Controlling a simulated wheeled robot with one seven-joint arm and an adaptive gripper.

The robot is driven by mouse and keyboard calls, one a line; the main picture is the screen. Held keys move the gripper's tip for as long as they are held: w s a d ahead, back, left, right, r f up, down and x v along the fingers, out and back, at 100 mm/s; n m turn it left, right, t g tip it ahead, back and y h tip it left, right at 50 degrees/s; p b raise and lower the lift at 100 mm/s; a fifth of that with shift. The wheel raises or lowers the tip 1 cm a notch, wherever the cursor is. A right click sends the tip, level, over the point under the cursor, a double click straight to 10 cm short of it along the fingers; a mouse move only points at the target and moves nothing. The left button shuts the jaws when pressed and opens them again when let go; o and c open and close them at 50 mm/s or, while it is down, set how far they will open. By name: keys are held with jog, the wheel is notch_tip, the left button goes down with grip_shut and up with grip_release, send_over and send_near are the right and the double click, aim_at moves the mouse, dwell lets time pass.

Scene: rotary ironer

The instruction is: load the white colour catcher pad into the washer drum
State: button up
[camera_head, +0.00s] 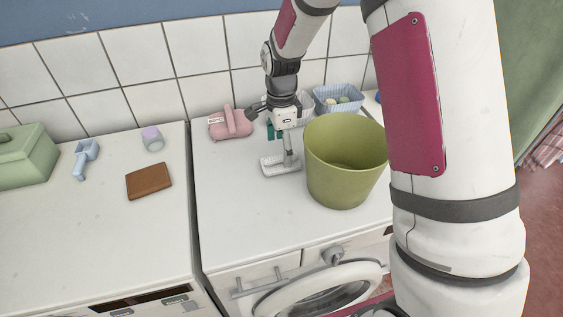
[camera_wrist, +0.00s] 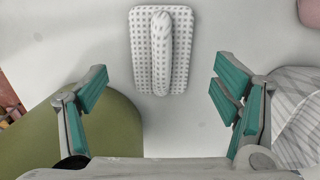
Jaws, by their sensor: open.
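The white colour catcher pad (camera_head: 277,166) lies on the right-hand white worktop, left of the green bin. In the wrist view the pad (camera_wrist: 140,50) is perforated, with a raised grip along its middle, and lies ahead of the finger gap. My gripper (camera_head: 277,130) is above and behind the pad in the head view. In the wrist view its teal-lined fingers (camera_wrist: 157,92) are spread wide with nothing between them. The washer's round door (camera_head: 320,290) shows at the bottom edge, partly cut off; I cannot tell whether it is open.
The tall green bin (camera_head: 340,180) stands close to the right of the pad. A pink container (camera_head: 230,123) and a blue basket (camera_head: 338,98) stand at the back. A brown wallet-like block (camera_head: 149,181), blue scoop (camera_head: 86,158) and green box (camera_head: 25,160) lie left. The worktop's front is clear.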

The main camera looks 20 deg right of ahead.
aim_at(281, 156)
jog(key=shift+w+f+p, duration=0.1)
jog(key=shift+f+p, duration=0.25)
jog(key=shift+f, duration=1.65)
jog(key=c, duration=1.2)
jog(key=shift+c, duration=0.2)
